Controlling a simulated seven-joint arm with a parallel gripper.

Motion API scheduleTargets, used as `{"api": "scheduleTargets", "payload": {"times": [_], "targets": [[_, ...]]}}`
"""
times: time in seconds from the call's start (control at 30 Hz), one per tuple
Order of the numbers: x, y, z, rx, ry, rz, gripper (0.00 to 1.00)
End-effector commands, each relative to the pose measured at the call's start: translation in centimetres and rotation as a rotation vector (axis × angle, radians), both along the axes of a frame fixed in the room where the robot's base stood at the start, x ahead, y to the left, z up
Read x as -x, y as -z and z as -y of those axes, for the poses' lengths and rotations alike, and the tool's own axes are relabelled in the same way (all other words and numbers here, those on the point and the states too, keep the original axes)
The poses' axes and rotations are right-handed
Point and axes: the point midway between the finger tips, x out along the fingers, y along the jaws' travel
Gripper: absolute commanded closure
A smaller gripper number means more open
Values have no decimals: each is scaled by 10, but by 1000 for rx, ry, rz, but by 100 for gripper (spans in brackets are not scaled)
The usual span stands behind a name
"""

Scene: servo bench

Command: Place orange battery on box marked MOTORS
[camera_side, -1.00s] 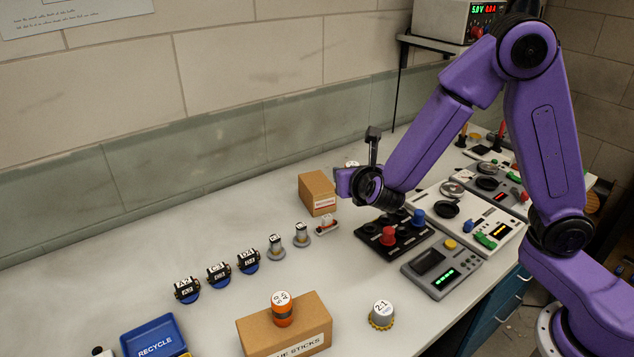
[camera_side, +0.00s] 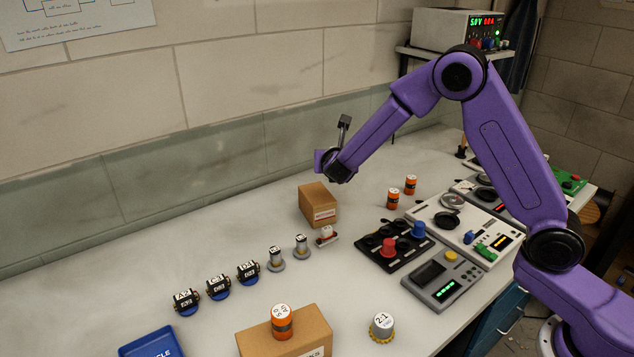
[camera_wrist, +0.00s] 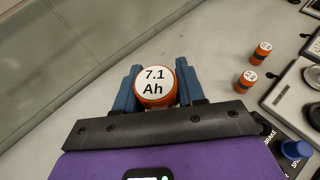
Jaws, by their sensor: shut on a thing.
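My gripper (camera_wrist: 156,86) is shut on an orange battery (camera_wrist: 155,82) with a white top reading 7.1 Ah, its blue fingers on either side. In the side view my wrist is above and just behind a small cardboard box (camera_side: 314,204); the fingers and held battery are hidden there. This box has a red-and-white label too small to read surely. Two other orange batteries (camera_side: 393,198) (camera_side: 411,185) stand on the bench right of it. They also show in the wrist view (camera_wrist: 246,81) (camera_wrist: 261,52).
Another orange battery (camera_side: 282,322) stands on a larger cardboard box (camera_side: 310,335) in front. Small motors (camera_side: 217,286) and grey-based parts (camera_side: 276,259) line the bench. Control panels (camera_side: 445,280) lie at right, a blue bin (camera_side: 150,343) front left. The bench left of the small box is clear.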

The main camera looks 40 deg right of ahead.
Motion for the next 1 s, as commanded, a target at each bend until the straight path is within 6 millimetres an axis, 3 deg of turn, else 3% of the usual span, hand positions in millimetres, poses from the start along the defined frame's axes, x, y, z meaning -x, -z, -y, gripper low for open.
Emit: {"api": "scheduleTargets", "payload": {"times": [0.1,0.4,0.7,0.87,1.0], "targets": [[-22,12,-1,1,1,-1,95],[-54,52,-2,1,0,1,95],[-68,70,-4,1,-1,0,95],[-67,92,-3,2,-1,-2,95],[-67,97,-3,0,-1,1,95]]}}
